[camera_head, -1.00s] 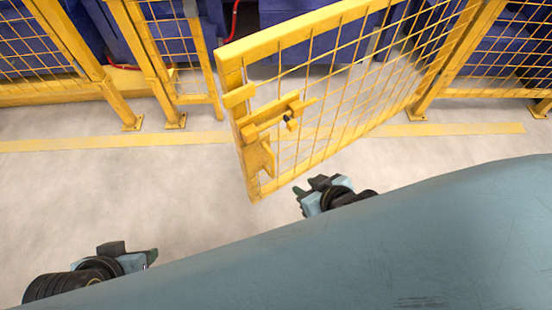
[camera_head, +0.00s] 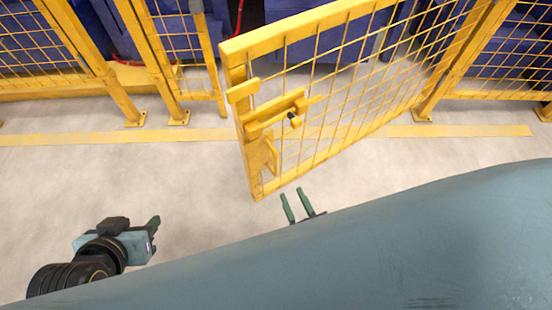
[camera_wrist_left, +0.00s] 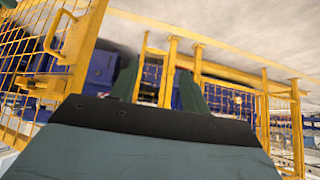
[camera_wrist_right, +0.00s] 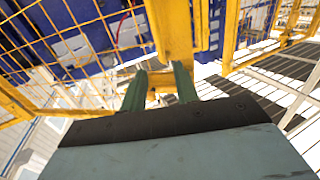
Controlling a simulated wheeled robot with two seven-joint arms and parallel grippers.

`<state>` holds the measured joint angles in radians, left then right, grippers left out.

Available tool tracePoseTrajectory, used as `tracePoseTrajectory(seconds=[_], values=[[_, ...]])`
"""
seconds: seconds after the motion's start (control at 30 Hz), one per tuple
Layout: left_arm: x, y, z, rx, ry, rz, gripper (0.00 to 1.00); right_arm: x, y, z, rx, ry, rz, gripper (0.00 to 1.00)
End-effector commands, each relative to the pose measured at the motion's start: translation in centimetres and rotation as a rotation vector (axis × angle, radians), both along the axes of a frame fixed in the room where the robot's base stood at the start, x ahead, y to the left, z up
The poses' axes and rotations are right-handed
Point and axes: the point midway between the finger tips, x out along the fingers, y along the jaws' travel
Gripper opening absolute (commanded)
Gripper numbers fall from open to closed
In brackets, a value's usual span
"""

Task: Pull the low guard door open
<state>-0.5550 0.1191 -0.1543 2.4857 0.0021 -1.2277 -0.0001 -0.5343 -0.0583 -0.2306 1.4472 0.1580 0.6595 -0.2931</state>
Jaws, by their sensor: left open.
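The low guard door (camera_head: 300,26) is a yellow frame with wire mesh, swung out at an angle from the fence. Its free edge is at the left, with a yellow latch bar (camera_head: 275,112) and a small handle (camera_head: 268,155). My right gripper (camera_head: 295,204) is open and empty, just below the door's lower free corner in the head view. In the right wrist view its fingers (camera_wrist_right: 160,88) stand apart, with a yellow post (camera_wrist_right: 170,30) beyond them. My left gripper (camera_head: 154,231) is open and empty over the floor. The door shows at the left of the left wrist view (camera_wrist_left: 85,45).
Yellow mesh fence panels (camera_head: 55,65) stand left and right of the doorway, with blue machinery behind. A yellow floor line (camera_head: 80,138) runs along the fence. The grey floor (camera_head: 170,180) left of the door is clear. My own arm hides the lower right.

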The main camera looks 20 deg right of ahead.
Motion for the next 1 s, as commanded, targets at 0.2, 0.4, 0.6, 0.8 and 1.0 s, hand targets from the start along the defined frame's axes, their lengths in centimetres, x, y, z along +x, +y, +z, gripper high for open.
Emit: tracePoseTrajectory(seconds=[0.2, 0.4, 0.6, 0.8, 1.0], values=[[2.7, -1.3, 1.9, -0.048, -0.190, -0.018, 0.47, 3.4, 0.2, -0.1, 0.002, -0.003, -0.001, 0.30], [4.9, -2.4, 4.5, -0.096, -0.382, -0.034, 0.47, 6.2, 0.4, -0.1, 0.002, -0.003, -0.001, 0.30], [6.4, -3.5, 7.4, -0.148, -0.574, -0.049, 0.47, 8.8, 0.6, -0.1, 0.000, -0.003, -0.001, 0.30], [7.1, -4.2, 10.2, -0.194, -0.741, -0.060, 0.47, 10.9, 0.7, -0.1, 0.001, 0.000, -0.001, 0.30], [7.2, -4.6, 11.9, -0.223, -0.838, -0.065, 0.47, 12.0, 0.8, 0.0, 0.001, 0.001, -0.001, 0.30]])
